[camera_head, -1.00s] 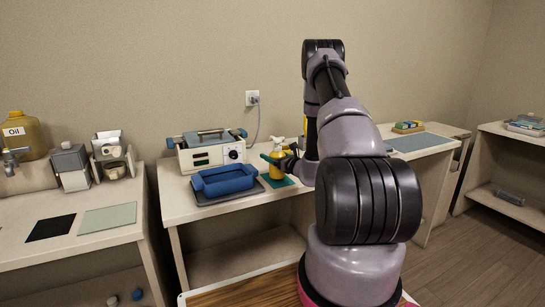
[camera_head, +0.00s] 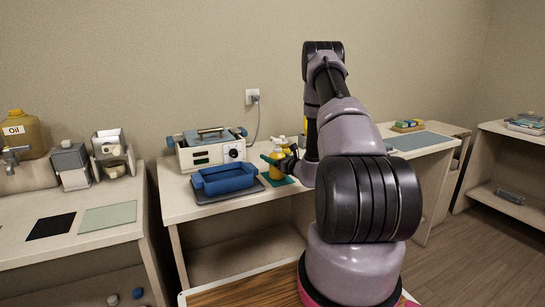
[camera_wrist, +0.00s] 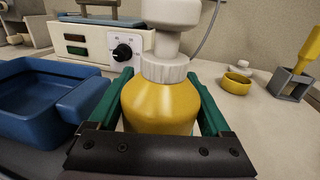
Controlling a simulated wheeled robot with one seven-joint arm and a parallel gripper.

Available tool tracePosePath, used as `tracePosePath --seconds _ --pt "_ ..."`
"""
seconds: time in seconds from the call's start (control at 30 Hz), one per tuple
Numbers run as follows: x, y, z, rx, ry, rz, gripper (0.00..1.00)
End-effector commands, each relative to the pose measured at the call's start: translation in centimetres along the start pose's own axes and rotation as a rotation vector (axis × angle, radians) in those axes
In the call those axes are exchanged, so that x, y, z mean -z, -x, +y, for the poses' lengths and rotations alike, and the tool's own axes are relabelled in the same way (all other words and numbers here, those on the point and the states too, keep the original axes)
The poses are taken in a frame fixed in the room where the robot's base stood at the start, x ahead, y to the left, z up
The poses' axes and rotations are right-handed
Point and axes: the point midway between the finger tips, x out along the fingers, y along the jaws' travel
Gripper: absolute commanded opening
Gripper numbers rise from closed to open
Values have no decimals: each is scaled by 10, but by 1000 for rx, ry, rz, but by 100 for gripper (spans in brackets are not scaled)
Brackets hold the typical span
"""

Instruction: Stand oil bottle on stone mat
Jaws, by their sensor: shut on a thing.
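The oil bottle is yellow with a white pump top; it stands roughly upright at my gripper in the head view (camera_head: 277,169) and fills the middle of the wrist view (camera_wrist: 160,103). My gripper (camera_wrist: 158,100) is shut on it, with one green finger along each side of its body. Several mats are in view, and I cannot tell by material which is stone.
A blue tray (camera_head: 226,180) on a dark mat (camera_head: 194,196) is close left of the bottle. The wax warmer (camera_head: 208,152) stands behind. A yellow dish (camera_wrist: 236,84) and a grey holder (camera_wrist: 288,84) are to the right. The left counter has a black mat (camera_head: 50,226) and a pale green mat (camera_head: 108,217).

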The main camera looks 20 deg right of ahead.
Motion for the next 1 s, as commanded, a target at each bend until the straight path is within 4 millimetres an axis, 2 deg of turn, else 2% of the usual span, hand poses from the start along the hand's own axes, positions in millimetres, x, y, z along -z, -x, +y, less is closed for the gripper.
tracePosePath --seconds 0.37,0.4,0.43,1.0 --pt "2 0 0 0 0 -1 0" --pt "2 0 0 0 0 -1 90" --pt "2 0 0 0 0 -1 100" --pt "2 0 0 0 0 1 100"
